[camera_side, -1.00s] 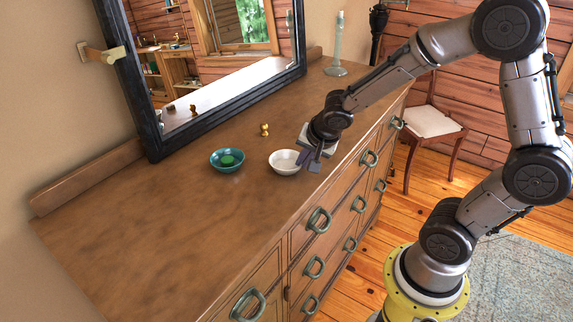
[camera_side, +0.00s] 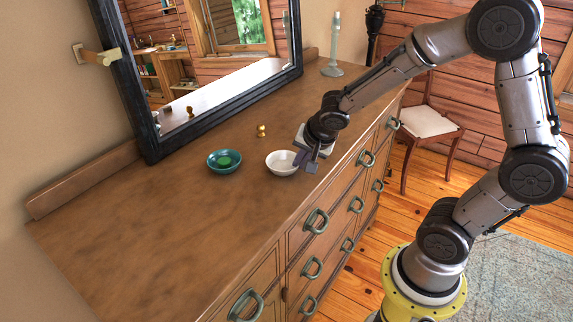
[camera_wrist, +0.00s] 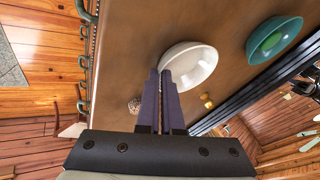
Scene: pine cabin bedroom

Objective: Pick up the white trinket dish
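The white trinket dish (camera_side: 280,163) sits upright on the wooden dresser top, and it fills the upper middle of the wrist view (camera_wrist: 195,62). My gripper (camera_side: 306,162) is at the dish's right edge in the side view, tilted down from above. In the wrist view its two dark fingers (camera_wrist: 160,75) are close together with only a thin gap, and the near rim of the dish runs in between their tips. The gripper looks shut on that rim. The fingertips partly cover this edge of the dish.
A teal bowl (camera_side: 214,164) with something green inside stands left of the dish. A small gold ornament (camera_side: 262,131) is behind, near the framed mirror (camera_side: 146,128). The dresser's left part (camera_side: 130,225) is bare.

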